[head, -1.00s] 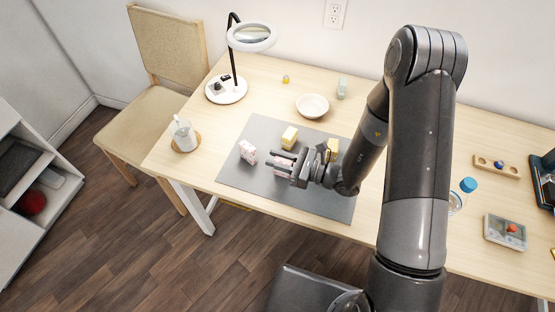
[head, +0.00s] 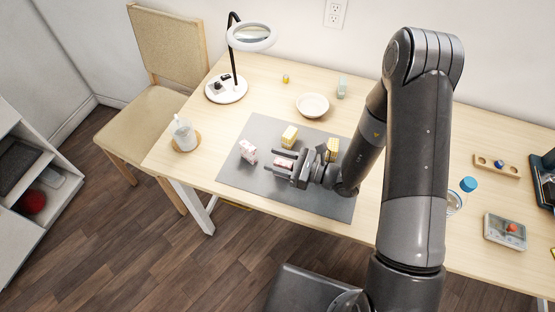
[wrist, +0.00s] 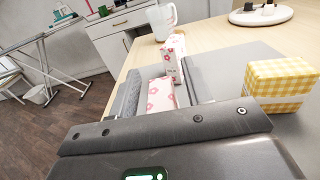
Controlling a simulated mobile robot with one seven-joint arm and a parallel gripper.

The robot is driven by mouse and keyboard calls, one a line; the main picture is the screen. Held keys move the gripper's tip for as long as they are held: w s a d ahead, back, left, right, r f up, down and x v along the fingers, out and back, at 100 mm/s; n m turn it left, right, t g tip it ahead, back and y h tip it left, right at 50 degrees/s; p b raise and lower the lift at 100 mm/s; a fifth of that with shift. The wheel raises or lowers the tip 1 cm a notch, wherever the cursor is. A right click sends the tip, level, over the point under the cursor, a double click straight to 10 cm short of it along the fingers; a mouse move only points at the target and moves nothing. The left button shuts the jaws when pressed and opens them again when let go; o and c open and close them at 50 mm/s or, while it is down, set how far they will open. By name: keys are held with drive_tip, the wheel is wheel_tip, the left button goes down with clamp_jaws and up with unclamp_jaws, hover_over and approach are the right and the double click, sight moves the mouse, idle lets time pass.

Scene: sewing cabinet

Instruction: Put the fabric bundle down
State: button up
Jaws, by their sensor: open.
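My gripper (head: 274,160) is low over the grey mat (head: 237,178), pointing left, with its fingers apart. A pink-flowered white fabric bundle (head: 285,161) lies between the fingers; in the wrist view this bundle (wrist: 160,94) shows between them, partly hidden by the gripper body. Whether it touches a finger or the mat is hard to tell. A second pink-flowered bundle (head: 248,151) stands on the mat just beyond the fingertips, also seen in the wrist view (wrist: 173,62).
A yellow checked bundle (head: 289,135) and another yellow bundle (head: 332,150) sit on the mat, close to my gripper's far side. A bowl (head: 312,105), a ring lamp (head: 251,38) and a white jug (head: 183,134) stand around it. The mat's near left part is clear.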

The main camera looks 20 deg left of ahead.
drive_tip(key=shift+r, duration=0.15)
drive_tip(key=d, duration=1.2)
drive_tip(key=shift+r+n, duration=0.3)
drive_tip(key=shift+r, duration=0.1)
drive_tip(key=s+d+r+n+g+h, duration=0.2)
drive_tip(key=s+r+n+g+h, duration=0.15)
drive_tip(key=r+n, duration=0.2)
drive_tip(key=s+d+r+n+g+h, duration=0.25)
drive_tip(key=r+n+h, duration=0.2)
drive_tip(key=r, duration=0.25)
drive_tip(key=s+d+r+n+t+h, duration=0.2)
drive_tip(key=d+r+n+t+h, duration=0.1)
drive_tip(key=d+r+t+h, duration=0.2)
drive_tip(key=s+d+r+n+t+h, duration=0.2)
drive_tip(key=d+r+n+t+h, duration=0.2)
drive_tip(key=d+r, duration=0.6)
drive_tip(key=t+h, duration=0.1)
drive_tip(key=t, duration=0.1)
drive_tip(key=shift+s+d+r+t, duration=0.15)
drive_tip(key=shift+s+r+t, duration=0.1)
drive_tip(key=shift+t, duration=0.05)
